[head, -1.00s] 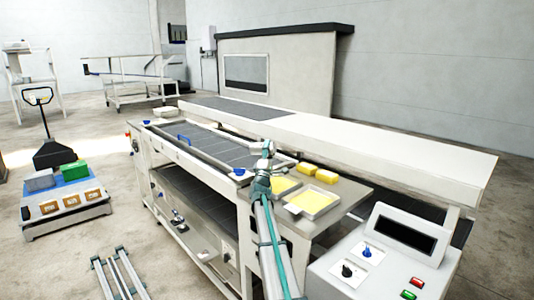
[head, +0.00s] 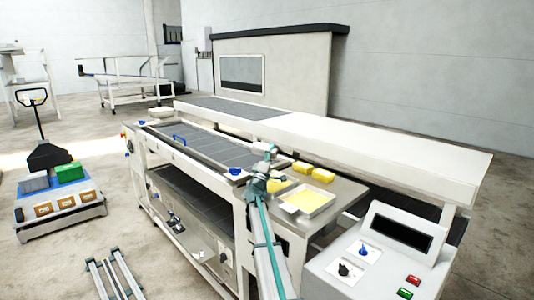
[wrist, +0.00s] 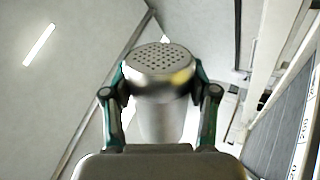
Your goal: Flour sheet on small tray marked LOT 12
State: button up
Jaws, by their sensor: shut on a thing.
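My gripper (wrist: 160,95) is shut on a metal shaker (wrist: 158,125) with a perforated round top, its two fingers pressing from both sides. In the head view my gripper (head: 270,152) is small, up over the near edge of the sheeter, and the shaker cannot be made out. A small tray (head: 323,209) with a pale yellow sheet (head: 303,200) lies on the steel side table, right of my arm. No LOT marking is readable.
A long white beam (head: 380,142) runs behind the table. A control box (head: 375,262) stands at front right.

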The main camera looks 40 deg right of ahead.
aim_at(262, 151)
dwell(0.3)
jog(key=shift+w+a+p, duration=0.3)
jog(key=shift+w+a, duration=0.35)
jog(key=shift+w, duration=0.25)
jog(key=shift+w+a+p, duration=0.25)
jog(key=shift+w+a, duration=0.4)
jog(key=shift+w, duration=0.2)
jog(key=shift+s, duration=0.1)
jog(key=shift+s+d, duration=0.7)
jog(key=shift+s, duration=0.2)
jog(key=shift+s+d, duration=0.65)
jog(key=shift+s, duration=0.2)
